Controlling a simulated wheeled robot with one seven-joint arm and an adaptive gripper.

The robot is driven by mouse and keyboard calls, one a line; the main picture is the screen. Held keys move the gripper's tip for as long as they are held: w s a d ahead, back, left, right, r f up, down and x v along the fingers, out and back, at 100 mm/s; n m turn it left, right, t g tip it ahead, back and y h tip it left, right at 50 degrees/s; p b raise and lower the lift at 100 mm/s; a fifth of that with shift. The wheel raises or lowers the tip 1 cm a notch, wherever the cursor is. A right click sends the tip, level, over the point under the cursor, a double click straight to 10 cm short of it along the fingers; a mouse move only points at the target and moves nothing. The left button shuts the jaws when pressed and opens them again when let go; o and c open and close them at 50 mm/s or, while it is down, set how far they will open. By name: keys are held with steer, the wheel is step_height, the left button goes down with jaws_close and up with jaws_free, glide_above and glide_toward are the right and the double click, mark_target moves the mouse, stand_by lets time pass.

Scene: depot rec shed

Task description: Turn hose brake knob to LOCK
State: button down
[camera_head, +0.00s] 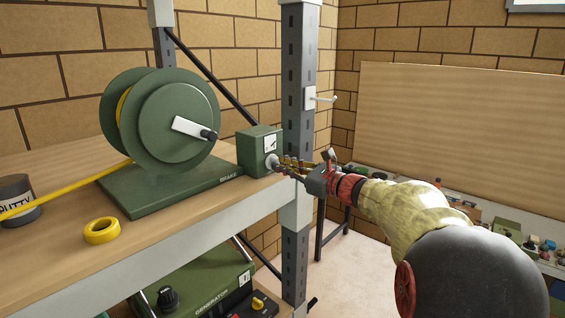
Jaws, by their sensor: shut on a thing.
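The green hose reel (172,122) stands on a green base marked BRAKE on the shelf, with a grey crank on its face. The green brake box (257,148) is at the right end of that base. It has a small white label on its right face, too small to read. The brake knob (273,162) sits low on that face, partly hidden by my fingers. My gripper (283,164) reaches in from the right and is shut on the knob. I cannot tell which way the knob is turned.
A grey shelf post (299,100) rises just behind the box. Yellow hose (70,188), a yellow tape roll (101,230) and a dark putty can (18,200) are at left. A generator (203,285) is on the shelf below. A cluttered bench (470,200) stands at right.

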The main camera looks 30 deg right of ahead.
steer(key=shift+f+m+p, duration=0.1)
steer(key=shift+m+p, duration=0.45)
steer(key=shift+m, duration=0.55)
steer(key=c, duration=1.8)
jaws_free()
steer(key=shift+c, duration=0.2)
steer(key=v, duration=1.2)
